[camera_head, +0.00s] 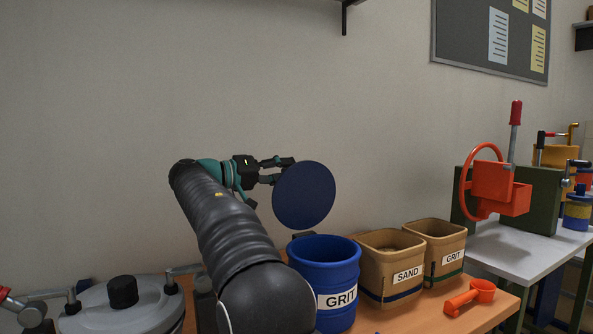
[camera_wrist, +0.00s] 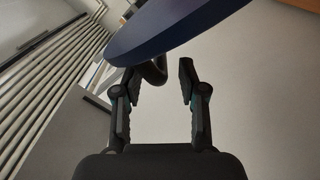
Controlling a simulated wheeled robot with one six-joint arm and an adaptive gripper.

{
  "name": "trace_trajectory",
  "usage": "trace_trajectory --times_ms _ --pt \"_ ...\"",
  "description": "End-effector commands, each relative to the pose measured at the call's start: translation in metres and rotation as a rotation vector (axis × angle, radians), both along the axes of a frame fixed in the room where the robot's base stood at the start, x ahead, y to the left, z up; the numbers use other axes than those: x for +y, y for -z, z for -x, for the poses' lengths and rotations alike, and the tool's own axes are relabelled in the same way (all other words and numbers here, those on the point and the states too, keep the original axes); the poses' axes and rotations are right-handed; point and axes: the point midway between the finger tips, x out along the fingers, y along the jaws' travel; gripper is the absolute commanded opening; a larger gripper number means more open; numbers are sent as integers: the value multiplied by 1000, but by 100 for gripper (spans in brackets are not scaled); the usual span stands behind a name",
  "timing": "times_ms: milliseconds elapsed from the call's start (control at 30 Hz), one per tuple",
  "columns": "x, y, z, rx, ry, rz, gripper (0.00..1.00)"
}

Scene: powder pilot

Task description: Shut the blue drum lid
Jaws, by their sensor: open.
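The blue drum (camera_head: 312,276), labelled GRIT, stands on the wooden bench with its mouth uncovered. Its dark blue round lid (camera_head: 304,196) stands raised, nearly upright, above the drum's back left rim. My gripper (camera_head: 283,170) is at the lid's upper left edge with its fingers apart. In the wrist view the lid (camera_wrist: 165,30) crosses the top of the picture, beyond my open gripper (camera_wrist: 158,88). A dark curved piece, perhaps a handle (camera_wrist: 155,72), shows near the left finger. I cannot tell whether a finger touches the lid.
Tan bins labelled SAND (camera_head: 388,284) and GRIT (camera_head: 437,256) stand right of the drum. An orange scoop (camera_head: 470,297) lies in front of them. A grey lidded vessel (camera_head: 122,308) is at lower left. An orange-and-green machine (camera_head: 500,190) stands on a pale table at right.

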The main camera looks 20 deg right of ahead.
Motion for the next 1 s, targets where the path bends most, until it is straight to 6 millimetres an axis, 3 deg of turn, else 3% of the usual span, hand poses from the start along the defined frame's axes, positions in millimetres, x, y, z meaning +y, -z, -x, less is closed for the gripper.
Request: trace_trajectory --times_ms 100,300,667,833,1000 --pt "-18 0 0 1 0 0 41" --pt "-35 0 -1 1 -1 0 41" --pt "-39 0 -1 1 -1 0 41" --pt "-38 0 -1 1 -1 0 0" --pt "-38 0 -2 1 -1 0 0"
